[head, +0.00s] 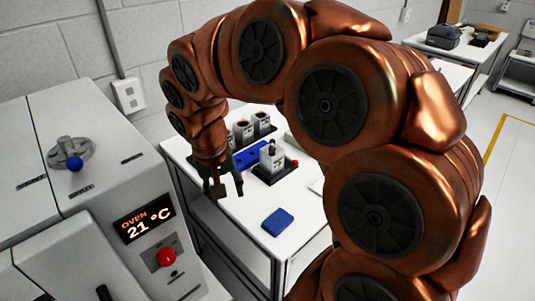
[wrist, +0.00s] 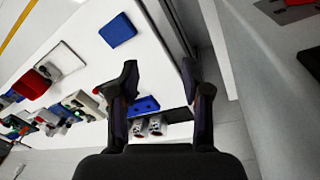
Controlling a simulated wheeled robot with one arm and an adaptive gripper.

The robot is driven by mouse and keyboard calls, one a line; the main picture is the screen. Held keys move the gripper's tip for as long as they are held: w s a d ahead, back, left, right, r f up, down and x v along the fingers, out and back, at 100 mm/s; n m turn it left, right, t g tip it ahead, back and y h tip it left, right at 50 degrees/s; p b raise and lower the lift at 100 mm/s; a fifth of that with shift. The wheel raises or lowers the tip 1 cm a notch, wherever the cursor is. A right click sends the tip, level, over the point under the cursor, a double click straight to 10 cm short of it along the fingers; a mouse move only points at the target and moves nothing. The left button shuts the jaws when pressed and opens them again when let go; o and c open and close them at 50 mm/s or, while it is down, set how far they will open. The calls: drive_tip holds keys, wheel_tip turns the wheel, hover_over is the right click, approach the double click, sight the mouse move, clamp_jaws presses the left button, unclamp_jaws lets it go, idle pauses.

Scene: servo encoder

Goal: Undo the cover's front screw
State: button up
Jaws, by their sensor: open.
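My gripper (head: 224,187) hangs at the left edge of the white table, beside the units, with its fingers apart and nothing between them. In the wrist view, my gripper (wrist: 160,78) is also open and empty. A small grey-white unit on a black base (head: 272,158) stands upright on the table, right of my gripper and apart from it. Its top looks dark and knobbed. I cannot make out which part is the cover, and the front screw is too small to tell.
Two similar units (head: 243,132) stand behind, partly hidden by my arm. A blue holder (head: 250,155) lies between them. A blue square (head: 278,222) lies near the table's front, with bare tabletop around it. An oven (head: 110,225) reading 21 °C stands at the left.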

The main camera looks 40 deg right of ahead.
drive_tip(key=w+d+f+m+h+b, duration=0.1)
drive_tip(key=w+d+m+b, duration=0.1)
drive_tip(key=w+d+m, duration=0.55)
drive_tip(key=m+h, duration=0.2)
drive_tip(key=m, duration=0.2)
approach(271, 152)
drive_tip(key=d+f, duration=0.1)
drive_tip(key=shift+p+x, duration=0.65)
drive_tip(key=shift+x, duration=2.75)
drive_tip(key=shift+a, duration=0.15)
drive_tip(key=shift+f, duration=0.1)
clamp_jaws()
